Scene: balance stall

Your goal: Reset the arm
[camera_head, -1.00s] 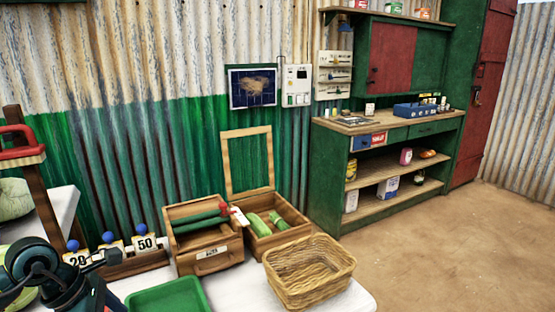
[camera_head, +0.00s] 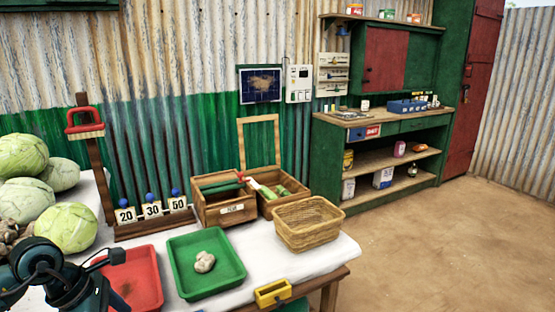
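My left arm comes in at the lower left, over the table's near left part. The dark end of my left gripper (camera_head: 112,258) shows above the red tray (camera_head: 148,278); its fingers are not clear enough to tell open from shut. Nothing is visibly held there. My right arm and gripper are not in view.
A green tray (camera_head: 188,286) holding a pale lump (camera_head: 204,262) sits right of the red tray. Behind stand number cards, a wooden box (camera_head: 211,215) and a wicker basket (camera_head: 308,235). Cabbages (camera_head: 65,228) lie at left. The floor at right is clear.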

